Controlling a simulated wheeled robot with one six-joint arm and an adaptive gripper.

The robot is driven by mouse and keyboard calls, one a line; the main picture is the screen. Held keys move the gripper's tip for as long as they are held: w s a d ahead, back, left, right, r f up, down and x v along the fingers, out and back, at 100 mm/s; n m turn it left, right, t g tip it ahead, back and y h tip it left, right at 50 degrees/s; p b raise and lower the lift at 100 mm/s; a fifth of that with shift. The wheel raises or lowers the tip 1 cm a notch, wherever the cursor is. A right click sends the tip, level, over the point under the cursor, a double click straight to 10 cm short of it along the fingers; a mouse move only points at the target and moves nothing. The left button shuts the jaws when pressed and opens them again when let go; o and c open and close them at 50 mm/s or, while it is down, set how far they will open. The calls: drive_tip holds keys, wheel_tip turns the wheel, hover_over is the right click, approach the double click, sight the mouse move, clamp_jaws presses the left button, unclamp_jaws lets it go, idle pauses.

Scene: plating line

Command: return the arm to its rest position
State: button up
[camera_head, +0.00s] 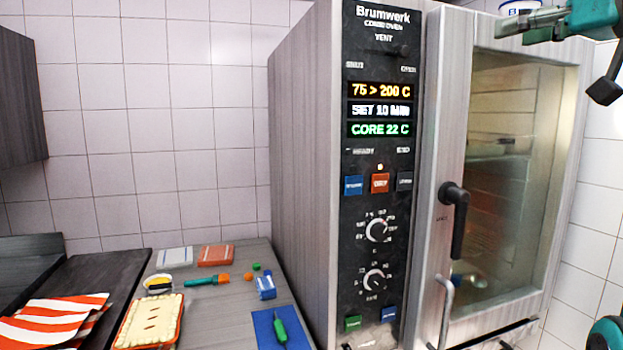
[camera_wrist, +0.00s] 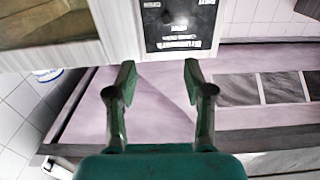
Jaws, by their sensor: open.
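My gripper (camera_head: 514,29) shows at the top right of the head view, in front of the upper part of the oven door. It is partly cut off by the frame edge. In the wrist view my gripper (camera_wrist: 158,75) has its two fingers apart with nothing between them. The oven's dark control panel (camera_wrist: 181,25) shows at the top of that view, beyond the fingertips and upside down. My arm is mostly out of the head view.
The combi oven door (camera_head: 515,180) looks closed, with a black handle (camera_head: 455,220). Its panel (camera_head: 377,250) has lit displays. At the lower left, a counter (camera_head: 215,320) holds a pie-like dish (camera_head: 150,320), a striped cloth (camera_head: 55,318), a blue mat (camera_head: 268,325) and small items.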

drive_tip(key=w+f+m, duration=0.1)
drive_tip(key=w+f, duration=0.3)
drive_tip(key=f, duration=0.5)
drive_tip(key=w+d+f+m+h, duration=0.1)
drive_tip(key=w+f+m, duration=0.15)
drive_tip(key=f, duration=0.75)
drive_tip(key=w+f, duration=0.5)
drive_tip(key=f, duration=0.4)
drive_tip(key=s+a+f+m+h, duration=0.2)
drive_tip(key=s+f, duration=0.1)
drive_tip(key=f, duration=1.2)
drive_tip(key=s+a+f+m+h, duration=0.15)
drive_tip(key=s+f, duration=0.25)
drive_tip(key=f, duration=1.2)
drive_tip(key=s+a+f+g+h, duration=0.1)
drive_tip(key=s+a+f, duration=0.2)
drive_tip(key=s+f, duration=0.8)
drive_tip(key=s+a+f+h, duration=0.1)
drive_tip(key=s+a+f, duration=0.2)
drive_tip(key=s+f, duration=0.75)
drive_tip(key=s+a+r+n, duration=0.1)
drive_tip(key=s+r+n, duration=0.1)
drive_tip(key=s, duration=1.2)
drive_tip(key=s+a+r+n+g, duration=0.1)
drive_tip(key=s+a+r, duration=0.1)
drive_tip(key=s, duration=1.2)
drive_tip(key=shift+s+r+n+y, duration=0.3)
drive_tip(key=shift+r+n+y, duration=0.05)
drive_tip(key=shift+n+y, duration=0.1)
